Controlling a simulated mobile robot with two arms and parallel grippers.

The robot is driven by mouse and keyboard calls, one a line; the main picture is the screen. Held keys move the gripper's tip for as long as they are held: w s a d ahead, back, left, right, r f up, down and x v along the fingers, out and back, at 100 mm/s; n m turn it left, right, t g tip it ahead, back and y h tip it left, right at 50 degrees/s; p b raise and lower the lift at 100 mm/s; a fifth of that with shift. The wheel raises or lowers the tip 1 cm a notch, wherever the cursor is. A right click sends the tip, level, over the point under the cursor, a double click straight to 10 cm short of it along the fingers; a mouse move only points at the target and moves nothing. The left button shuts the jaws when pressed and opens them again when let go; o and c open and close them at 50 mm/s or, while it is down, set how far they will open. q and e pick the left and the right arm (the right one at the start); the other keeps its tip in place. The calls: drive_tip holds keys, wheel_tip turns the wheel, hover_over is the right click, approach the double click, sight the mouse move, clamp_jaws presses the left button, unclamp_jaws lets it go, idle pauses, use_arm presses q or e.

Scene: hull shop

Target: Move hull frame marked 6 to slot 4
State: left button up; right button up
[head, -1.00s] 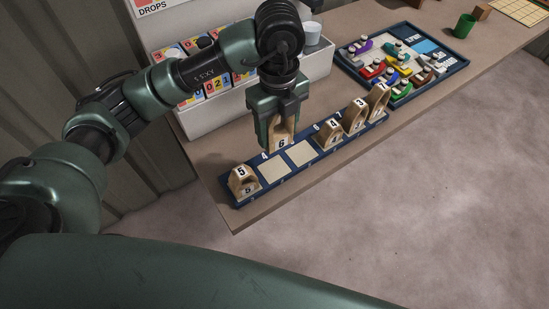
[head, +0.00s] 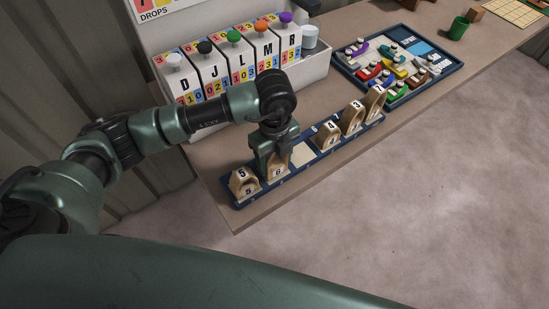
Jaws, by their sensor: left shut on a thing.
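The pale wooden hull frame marked 6 (head: 278,172) is between the fingers of my left gripper (head: 274,158), which is shut on it. It is upright over the second slot from the left of the blue rack (head: 235,205), the slot labelled 4 in the earlier view. My gripper hides that label now. The frame's base is at the pad; I cannot tell whether it touches. The hull frame marked 5 (head: 243,184) stands in the leftmost slot beside it. The third slot's pale pad (head: 303,152) is bare. My right gripper is out of view.
Further right in the rack stand the frame marked 4 (head: 327,133) and two more (head: 352,118). Behind is a white holder (head: 315,72) with lettered, coloured-knob blocks. A blue tray (head: 458,68) of coloured pieces and a green cup (head: 459,27) are farther back right.

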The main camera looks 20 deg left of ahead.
use_arm(q)
drive_tip(key=shift+f, duration=0.1)
drive_tip(key=o, duration=1.5)
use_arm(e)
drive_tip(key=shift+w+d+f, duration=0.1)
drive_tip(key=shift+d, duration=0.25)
use_arm(q)
wheel_tip(320, 180, up, 12)
drive_tip(key=shift+f+b, duration=0.25)
drive_tip(key=shift+b, duration=0.85)
drive_tip(key=shift+r, duration=0.45)
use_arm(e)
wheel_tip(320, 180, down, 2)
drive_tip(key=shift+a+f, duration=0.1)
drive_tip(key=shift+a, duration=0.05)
